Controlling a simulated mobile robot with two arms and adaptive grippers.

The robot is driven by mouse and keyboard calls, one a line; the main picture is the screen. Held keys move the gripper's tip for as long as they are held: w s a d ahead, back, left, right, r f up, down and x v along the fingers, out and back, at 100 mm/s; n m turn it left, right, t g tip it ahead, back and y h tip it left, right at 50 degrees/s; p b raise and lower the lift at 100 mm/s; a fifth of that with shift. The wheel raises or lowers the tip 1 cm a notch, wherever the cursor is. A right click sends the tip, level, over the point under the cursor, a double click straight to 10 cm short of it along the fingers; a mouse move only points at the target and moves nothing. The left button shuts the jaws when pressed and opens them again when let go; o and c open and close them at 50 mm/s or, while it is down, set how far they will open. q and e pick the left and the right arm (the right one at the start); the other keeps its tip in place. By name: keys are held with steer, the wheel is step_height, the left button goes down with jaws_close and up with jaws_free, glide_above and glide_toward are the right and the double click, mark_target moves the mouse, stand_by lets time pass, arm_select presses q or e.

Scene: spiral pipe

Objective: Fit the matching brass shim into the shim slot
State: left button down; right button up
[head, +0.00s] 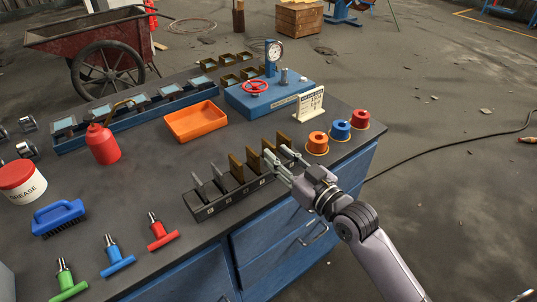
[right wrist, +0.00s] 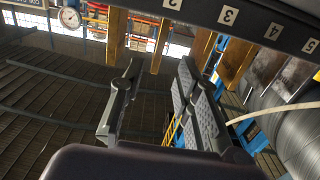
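A dark numbered rack (head: 235,200) near the table's front edge holds several upright shims, some brass and some grey. Brass shims (head: 236,167) stand towards its middle and right end, grey ones (head: 198,187) at its left. My right gripper (head: 276,158) is at the rack's right end. In the right wrist view the gripper (right wrist: 160,68) is open, fingers apart. A brass shim (right wrist: 162,38) shows beyond the gap between the fingertips; I cannot tell whether it is touched. The rack (right wrist: 255,22) appears upside down at the top. I cannot make out the shim slot. My left gripper is not in view.
A blue fixture (head: 270,97) with a red handwheel and dial gauge stands behind the rack, with a sign (head: 311,103) beside it. An orange tray (head: 195,121) and red can (head: 103,145) are to the left.

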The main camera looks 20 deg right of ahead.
mark_target(275, 148)
steer(key=x, duration=0.3)
steer(key=p+x, duration=0.1)
steer(key=shift+w+d+r, duration=0.2)
steer(key=shift+w+r, duration=0.1)
steer(key=shift+w, duration=0.1)
steer(key=shift+w+a, duration=0.2)
steer(key=shift+w, duration=0.2)
steer(key=shift+s, duration=0.1)
jaws_close()
